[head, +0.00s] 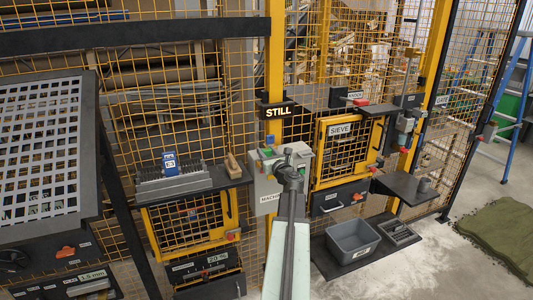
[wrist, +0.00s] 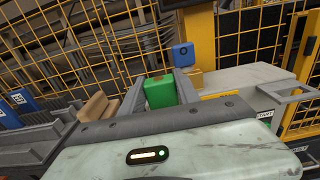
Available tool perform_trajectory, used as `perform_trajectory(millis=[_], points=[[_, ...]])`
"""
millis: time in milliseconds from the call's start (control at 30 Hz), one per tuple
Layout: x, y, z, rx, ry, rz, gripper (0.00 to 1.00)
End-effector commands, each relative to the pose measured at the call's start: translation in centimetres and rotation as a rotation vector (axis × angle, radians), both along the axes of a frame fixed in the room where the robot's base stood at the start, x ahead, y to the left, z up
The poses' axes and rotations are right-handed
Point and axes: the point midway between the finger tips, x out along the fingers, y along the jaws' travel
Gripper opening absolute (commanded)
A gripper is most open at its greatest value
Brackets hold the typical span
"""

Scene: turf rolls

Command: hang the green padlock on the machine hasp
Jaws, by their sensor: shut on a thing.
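My gripper (wrist: 160,88) is shut on the green padlock (wrist: 161,93), which sits between its two grey fingers in the wrist view. In the head view a small green patch (head: 267,153), apparently the padlock, shows left of my gripper, above the grey machine box (head: 266,193). A blue padlock-like block (wrist: 183,55) stands just beyond the green padlock, with a yellowish piece below it. The machine box's pale top (wrist: 245,78) lies to the right in the wrist view. The hasp itself is not clearly seen; the padlock's shackle is hidden.
The SIEVE cabinet (head: 345,150) is to the right. A grey bin (head: 353,240) sits low on the right. Yellow mesh fencing stands behind.

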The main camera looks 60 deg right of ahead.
Motion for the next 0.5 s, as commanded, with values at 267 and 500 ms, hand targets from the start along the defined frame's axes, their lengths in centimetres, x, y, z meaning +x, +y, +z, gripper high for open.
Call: perform_trajectory(millis=[267, 500], points=[[0.0, 0.0, -0.8, 0.0, 0.0, 0.0, 0.0], [0.0, 0.0, -1.4, 0.0, 0.0, 0.0, 0.0]])
